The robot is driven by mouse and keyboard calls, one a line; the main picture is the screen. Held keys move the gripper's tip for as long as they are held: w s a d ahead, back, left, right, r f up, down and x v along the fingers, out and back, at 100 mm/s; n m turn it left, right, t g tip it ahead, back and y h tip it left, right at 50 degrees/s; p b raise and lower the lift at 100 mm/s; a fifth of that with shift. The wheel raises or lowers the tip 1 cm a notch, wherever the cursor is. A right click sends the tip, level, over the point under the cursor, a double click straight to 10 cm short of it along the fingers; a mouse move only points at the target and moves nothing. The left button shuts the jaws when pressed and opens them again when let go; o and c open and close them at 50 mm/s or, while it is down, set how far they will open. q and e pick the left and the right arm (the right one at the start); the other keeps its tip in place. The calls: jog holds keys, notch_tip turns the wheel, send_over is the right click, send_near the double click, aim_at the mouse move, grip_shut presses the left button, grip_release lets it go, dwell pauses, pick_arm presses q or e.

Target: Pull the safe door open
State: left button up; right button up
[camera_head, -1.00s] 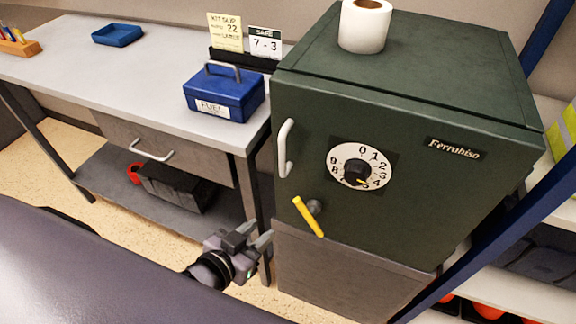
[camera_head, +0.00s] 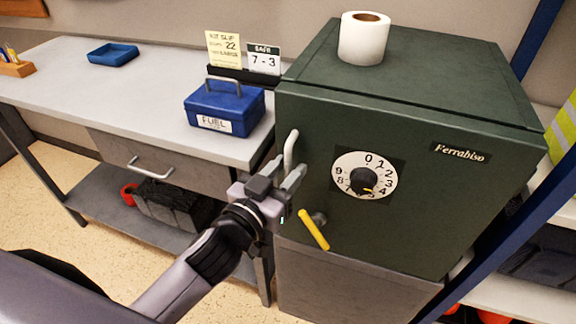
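The dark green safe (camera_head: 440,210) stands on a grey base with its door (camera_head: 420,215) flush in its frame. The door has a white vertical handle (camera_head: 291,150) at its left edge, a numbered dial (camera_head: 364,176) and a yellow lever (camera_head: 314,230) tilted down to the right. My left gripper (camera_head: 285,173) is at the lower part of the white handle, its fingers pointing up and right. Its fingers look apart, but I cannot tell whether they touch the handle. My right gripper is not in view.
A grey workbench (camera_head: 60,82) left of the safe holds a blue fuel box (camera_head: 224,108), a blue tray (camera_head: 113,54) and cards reading 22 and 7 - 3. A paper roll (camera_head: 363,40) stands on the safe. A blue post (camera_head: 500,170) is at the right.

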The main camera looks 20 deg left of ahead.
pick_arm(q)
jog(key=shift+w+d, duration=0.1)
jog(key=shift+w, duration=0.3)
grip_shut()
jog(key=shift+s, duration=0.15)
